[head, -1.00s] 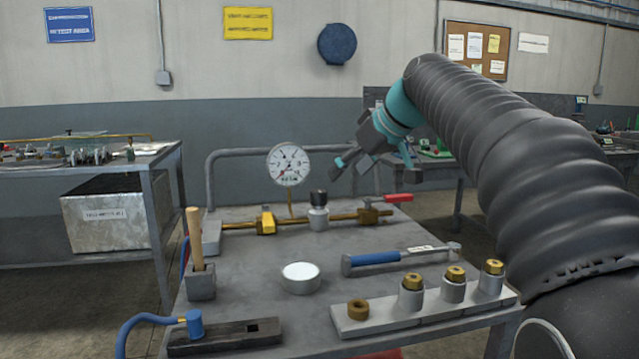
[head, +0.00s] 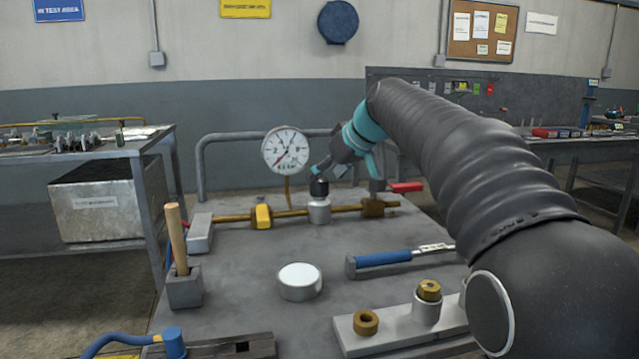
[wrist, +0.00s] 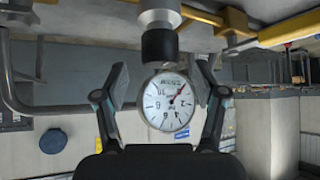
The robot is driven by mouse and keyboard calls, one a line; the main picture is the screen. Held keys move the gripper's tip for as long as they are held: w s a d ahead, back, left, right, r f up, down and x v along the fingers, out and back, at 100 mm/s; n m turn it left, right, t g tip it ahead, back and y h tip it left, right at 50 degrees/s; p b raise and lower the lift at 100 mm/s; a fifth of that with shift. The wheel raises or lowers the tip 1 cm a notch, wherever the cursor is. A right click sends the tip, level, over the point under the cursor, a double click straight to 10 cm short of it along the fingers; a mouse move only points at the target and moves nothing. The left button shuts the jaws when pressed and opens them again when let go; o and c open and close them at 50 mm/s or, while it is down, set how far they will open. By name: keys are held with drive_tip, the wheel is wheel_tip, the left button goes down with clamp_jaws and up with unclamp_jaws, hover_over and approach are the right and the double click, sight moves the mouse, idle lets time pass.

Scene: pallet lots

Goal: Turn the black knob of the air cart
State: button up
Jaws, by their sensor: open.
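The black knob (head: 319,187) sits on top of a grey regulator body (head: 319,210) on the brass pipe of the air cart (head: 255,262). My gripper (head: 334,178) is at the knob, coming in from its upper right. In the wrist view the black knob (wrist: 159,45) is at the top centre, between and just beyond the fingertips of my gripper (wrist: 160,72). The fingers are spread apart with a gap on each side of the knob. The round gauge (head: 286,150) stands behind and left of the knob; its needle points lower left in the head view.
A blue-handled wrench (head: 384,258), a white round lid (head: 299,280) and a wooden handle (head: 177,238) are nearer. The cart's rail (head: 225,139) runs behind.

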sight(321, 180)
drive_tip(key=shift+x, duration=1.9)
drive_tip(key=shift+c, duration=0.2)
drive_tip(key=c, duration=1.1)
